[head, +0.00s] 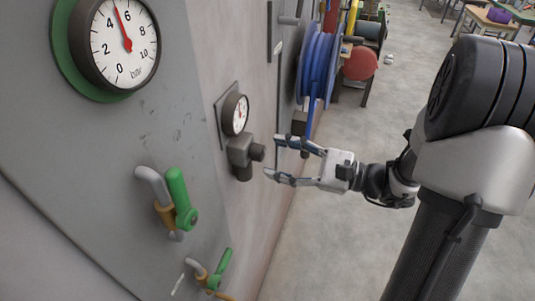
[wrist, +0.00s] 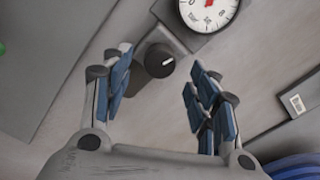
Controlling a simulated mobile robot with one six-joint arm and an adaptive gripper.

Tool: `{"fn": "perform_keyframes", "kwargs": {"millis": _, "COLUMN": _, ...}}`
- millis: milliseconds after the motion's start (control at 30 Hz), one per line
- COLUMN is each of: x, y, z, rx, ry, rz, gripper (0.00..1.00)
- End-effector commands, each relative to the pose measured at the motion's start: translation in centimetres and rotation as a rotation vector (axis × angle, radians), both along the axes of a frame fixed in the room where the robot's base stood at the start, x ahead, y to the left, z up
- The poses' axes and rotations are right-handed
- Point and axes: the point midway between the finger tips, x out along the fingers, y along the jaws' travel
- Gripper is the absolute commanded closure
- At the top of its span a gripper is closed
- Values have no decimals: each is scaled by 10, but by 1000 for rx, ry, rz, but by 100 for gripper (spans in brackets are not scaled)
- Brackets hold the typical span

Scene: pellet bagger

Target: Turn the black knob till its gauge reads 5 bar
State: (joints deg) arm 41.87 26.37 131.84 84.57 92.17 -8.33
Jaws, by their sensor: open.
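The black knob (head: 257,152) sticks out from a dark regulator body on the grey wall, just below a small round gauge (head: 235,114). The small gauge has a white face and a red needle; its figures are too small to read. My gripper (head: 272,158) is open, its two fingers pointing at the knob from the right with a small gap left. The gauge (wrist: 208,12) is cut off at the top there.
A larger gauge (head: 118,42) in a green ring hangs at the upper left, its needle between 4 and 6. Green-handled valves (head: 180,198) stick out from the wall below. A blue hose reel (head: 318,65) hangs behind the gripper. The floor (head: 325,240) is clear.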

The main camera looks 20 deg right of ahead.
Motion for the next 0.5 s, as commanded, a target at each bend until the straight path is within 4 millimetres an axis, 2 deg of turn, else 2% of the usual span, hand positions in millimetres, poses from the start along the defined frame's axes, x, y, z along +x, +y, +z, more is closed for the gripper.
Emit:
{"fn": "perform_keyframes", "kwargs": {"millis": 33, "x": -7, "y": -12, "z": 0, "rx": 1, "ry": -1, "rz": -8, "gripper": 46}}
{"fn": "perform_keyframes", "kwargs": {"millis": 200, "x": -28, "y": -40, "z": 0, "rx": 0, "ry": 0, "rz": -7, "gripper": 46}}
{"fn": "perform_keyframes", "kwargs": {"millis": 333, "x": -40, "y": -56, "z": 0, "rx": 0, "ry": 0, "rz": -4, "gripper": 46}}
{"fn": "perform_keyframes", "kwargs": {"millis": 500, "x": -47, "y": -65, "z": 0, "rx": 0, "ry": 0, "rz": -1, "gripper": 46}}
